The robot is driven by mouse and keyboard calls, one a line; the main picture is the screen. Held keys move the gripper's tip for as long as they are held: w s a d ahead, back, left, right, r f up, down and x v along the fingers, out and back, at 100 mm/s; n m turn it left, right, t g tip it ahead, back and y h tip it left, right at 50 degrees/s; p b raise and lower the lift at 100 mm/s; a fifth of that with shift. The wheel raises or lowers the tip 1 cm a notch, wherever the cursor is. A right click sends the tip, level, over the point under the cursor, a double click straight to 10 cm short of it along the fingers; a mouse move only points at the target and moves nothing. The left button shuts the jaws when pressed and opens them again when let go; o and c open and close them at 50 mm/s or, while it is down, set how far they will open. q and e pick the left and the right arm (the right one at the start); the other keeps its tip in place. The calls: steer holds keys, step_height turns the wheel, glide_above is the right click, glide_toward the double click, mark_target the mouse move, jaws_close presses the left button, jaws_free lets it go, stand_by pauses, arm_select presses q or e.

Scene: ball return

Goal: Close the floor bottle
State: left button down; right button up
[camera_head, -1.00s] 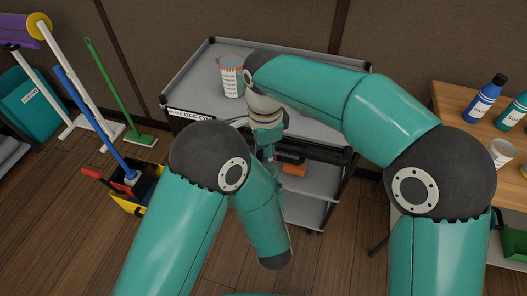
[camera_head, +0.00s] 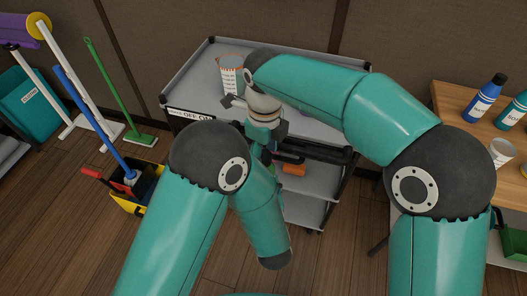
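A blue bottle (camera_head: 485,99) with a dark cap and a white label stands on the wooden table at the right. A teal bottle (camera_head: 513,112) stands beside it, cut by the picture's right edge. The labels are too small to read, so I cannot tell which is the floor bottle. My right gripper (camera_head: 264,143) is down at the cart's front edge, largely hidden by my arms. Whether its fingers are apart or hold anything does not show. My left forearm points down in the middle, and the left gripper is not visible.
A grey cart (camera_head: 200,75) bears a marked measuring jug (camera_head: 230,72) and a sign (camera_head: 190,114). An orange item (camera_head: 295,169) lies on its lower shelf. A white cup (camera_head: 501,152) stands on the wooden table (camera_head: 452,95). Mops and a yellow bucket (camera_head: 130,204) are at left.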

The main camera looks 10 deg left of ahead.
steer(key=shift+s+r, duration=0.1)
steer(key=shift+r, duration=2.15)
steer(key=shift+c, duration=0.4)
